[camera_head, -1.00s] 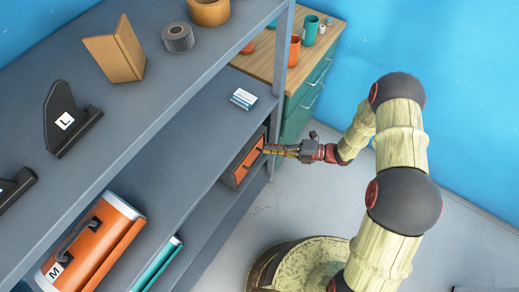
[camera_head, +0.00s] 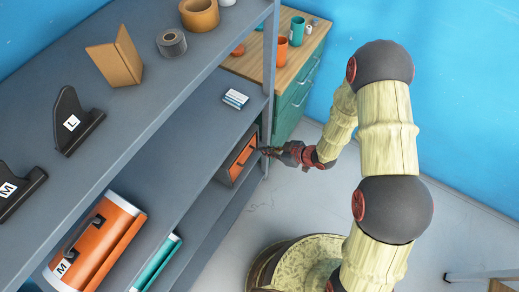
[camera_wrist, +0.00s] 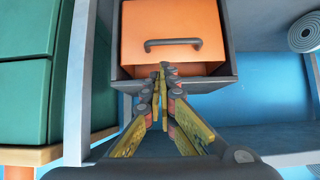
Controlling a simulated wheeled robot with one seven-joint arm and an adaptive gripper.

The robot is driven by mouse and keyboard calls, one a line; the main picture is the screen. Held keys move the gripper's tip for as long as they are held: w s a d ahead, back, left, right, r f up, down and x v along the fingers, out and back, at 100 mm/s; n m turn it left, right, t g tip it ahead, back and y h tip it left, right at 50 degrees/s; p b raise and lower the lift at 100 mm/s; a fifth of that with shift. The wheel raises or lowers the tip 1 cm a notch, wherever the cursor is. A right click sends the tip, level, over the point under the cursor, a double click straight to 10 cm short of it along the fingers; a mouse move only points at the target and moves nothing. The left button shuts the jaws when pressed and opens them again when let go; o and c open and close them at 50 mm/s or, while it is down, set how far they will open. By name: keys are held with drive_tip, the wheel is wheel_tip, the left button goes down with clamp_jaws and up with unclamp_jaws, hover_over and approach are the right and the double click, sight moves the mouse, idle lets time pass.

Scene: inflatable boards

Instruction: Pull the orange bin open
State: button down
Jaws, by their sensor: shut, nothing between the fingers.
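The orange bin (camera_head: 241,152) sits in a dark grey housing on the lower shelf, near the shelf's right post. In the wrist view the bin's orange front (camera_wrist: 172,26) has a dark bar handle (camera_wrist: 172,44) across it. The front looks set inside the housing. My gripper (camera_head: 266,151) is at the bin's front. In the wrist view my gripper (camera_wrist: 164,68) is shut with its fingertips together and empty, just below the handle in the picture. I cannot tell whether the fingertips touch the bin front.
The shelf post (camera_head: 268,90) stands close beside the bin. A green drawer cabinet (camera_head: 294,100) is beyond it, also at left in the wrist view (camera_wrist: 25,80). A large orange M case (camera_head: 95,240) lies at lower left. Open floor (camera_head: 225,240) is in front of the shelf.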

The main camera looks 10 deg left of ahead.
sight(247, 149)
drive_tip(key=b+x, duration=0.2)
drive_tip(key=x, duration=0.7)
drive_tip(key=shift+b, duration=0.3)
drive_tip(key=shift+s+d+f+y+b, duration=0.2)
drive_tip(key=shift+d+y+b, duration=0.1)
drive_tip(key=shift+d+b, duration=0.15)
drive_tip(key=shift+d+f, duration=0.1)
drive_tip(key=shift+d, duration=0.1)
drive_tip(key=s+d+f+t+y+b, duration=0.1)
drive_tip(key=s+d+f+y+b, duration=0.1)
drive_tip(key=d, duration=0.5)
drive_tip(key=shift+s+f+b, duration=0.55)
drive_tip(key=shift+f+b, duration=0.3)
drive_tip(key=shift+f, duration=0.5)
